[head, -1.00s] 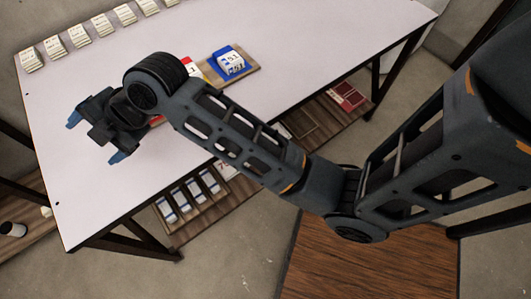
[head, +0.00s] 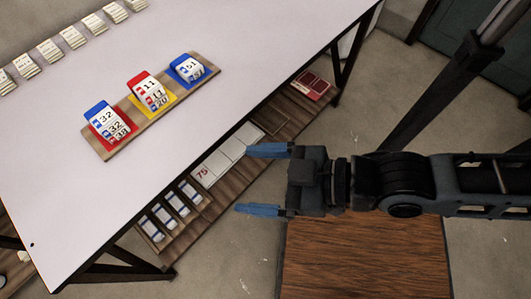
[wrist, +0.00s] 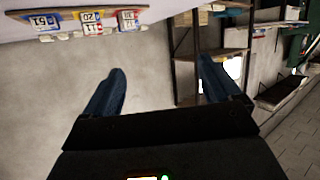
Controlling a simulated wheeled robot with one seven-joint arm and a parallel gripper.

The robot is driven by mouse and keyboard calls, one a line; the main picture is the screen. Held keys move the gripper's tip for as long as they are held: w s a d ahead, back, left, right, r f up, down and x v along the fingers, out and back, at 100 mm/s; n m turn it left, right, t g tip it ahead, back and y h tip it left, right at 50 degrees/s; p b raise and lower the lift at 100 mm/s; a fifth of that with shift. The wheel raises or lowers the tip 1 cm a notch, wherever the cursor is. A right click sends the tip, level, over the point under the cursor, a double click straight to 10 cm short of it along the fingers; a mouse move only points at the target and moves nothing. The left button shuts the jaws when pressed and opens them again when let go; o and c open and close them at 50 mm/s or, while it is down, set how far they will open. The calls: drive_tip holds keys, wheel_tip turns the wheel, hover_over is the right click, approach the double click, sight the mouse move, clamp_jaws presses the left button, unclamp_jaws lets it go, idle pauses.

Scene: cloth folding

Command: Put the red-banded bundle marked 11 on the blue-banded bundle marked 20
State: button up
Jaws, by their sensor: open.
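The red-banded bundle marked 11 (head: 146,84) lies on top of the blue-banded bundle marked 20 (head: 161,103), on the yellow square of a wooden board (head: 119,149). The two look stacked and aligned. In the wrist view the pair appears upside down, with the 11 (wrist: 92,29) against the 20 (wrist: 89,16). My gripper (head: 245,180) is open and empty, off the table's front edge, to the right of and well apart from the stack. Both blue fingers also show in the wrist view (wrist: 160,70), with nothing between them.
On the board, a blue-banded 32 (head: 102,112) tops a stack on the red square, and a bundle marked 51 (head: 187,67) sits on the blue square. Several pale bundles (head: 71,30) line the table's back edge. A lower shelf (head: 238,175) holds trays and more bundles.

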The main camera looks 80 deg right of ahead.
drive_tip(key=shift+t, duration=0.3)
drive_tip(key=s+r, duration=0.1)
drive_tip(key=s+d+r, duration=0.2)
drive_tip(key=shift+s+r, duration=0.3)
drive_tip(key=shift+s, duration=0.1)
